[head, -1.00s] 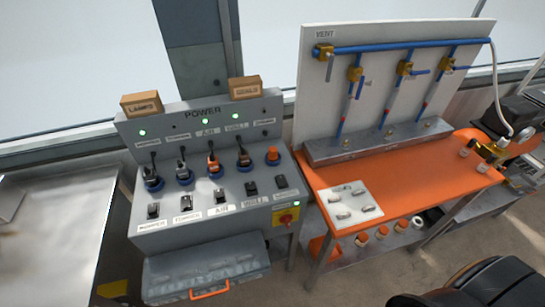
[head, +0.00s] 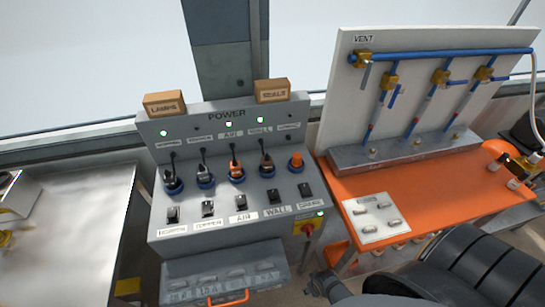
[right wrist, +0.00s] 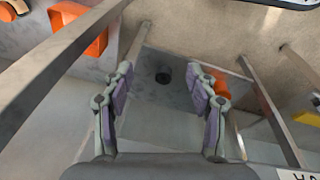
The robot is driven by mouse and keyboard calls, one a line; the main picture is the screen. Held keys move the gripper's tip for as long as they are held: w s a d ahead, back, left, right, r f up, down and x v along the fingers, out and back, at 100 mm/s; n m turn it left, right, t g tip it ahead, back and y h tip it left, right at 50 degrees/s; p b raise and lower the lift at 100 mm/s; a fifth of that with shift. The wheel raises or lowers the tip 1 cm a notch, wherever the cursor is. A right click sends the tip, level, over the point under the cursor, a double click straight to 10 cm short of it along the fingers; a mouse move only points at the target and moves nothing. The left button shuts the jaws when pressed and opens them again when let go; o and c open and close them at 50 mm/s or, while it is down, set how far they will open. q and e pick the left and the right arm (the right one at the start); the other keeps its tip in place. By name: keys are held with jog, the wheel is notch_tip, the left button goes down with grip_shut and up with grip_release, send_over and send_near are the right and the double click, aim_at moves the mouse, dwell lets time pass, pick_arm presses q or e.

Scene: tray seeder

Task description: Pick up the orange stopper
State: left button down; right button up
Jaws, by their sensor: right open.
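The orange stopper (head: 296,160) sits upright in the rightmost socket of the grey power panel (head: 222,140) in the head view. The other sockets in that row hold plugs with dark cables. My right arm comes in at the lower right of the head view, below and to the right of the panel. My right gripper (right wrist: 160,76) is open and empty in the right wrist view. I cannot make out the stopper for certain in that view. My left gripper is not in view.
An orange bench (head: 440,195) with a piped white board (head: 420,110) stands right of the panel. A metal table (head: 85,225) stands to the left. Metal bars (right wrist: 60,75) and an orange box (right wrist: 78,25) are near the right gripper.

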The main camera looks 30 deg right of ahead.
notch_tip(320, 180, up, 5)
jog(key=w, duration=0.3)
notch_tip(320, 180, up, 38)
jog(key=m+t+h+p, duration=0.1)
jog(key=m+t, duration=0.1)
jog(key=m, duration=0.4)
send_over(298, 157)
jog(key=s+a, duration=0.3)
jog(key=x, duration=0.3)
jog(key=p+x, duration=0.1)
jog(key=x, duration=0.1)
jog(key=shift+w+d, duration=0.1)
jog(key=shift+d, duration=0.2)
jog(key=x, duration=0.1)
jog(key=p+x, duration=0.1)
jog(key=x, duration=0.1)
jog(key=p+x, duration=0.1)
jog(key=shift+d+f, duration=0.3)
jog(key=shift+d, duration=0.1)
jog(key=shift+w+f, duration=0.1)
jog(key=shift+f, duration=0.1)
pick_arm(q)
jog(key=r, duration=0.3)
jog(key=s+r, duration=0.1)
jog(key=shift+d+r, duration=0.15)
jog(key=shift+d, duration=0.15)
pick_arm(e)
jog(key=shift+r, duration=0.1)
grip_shut()
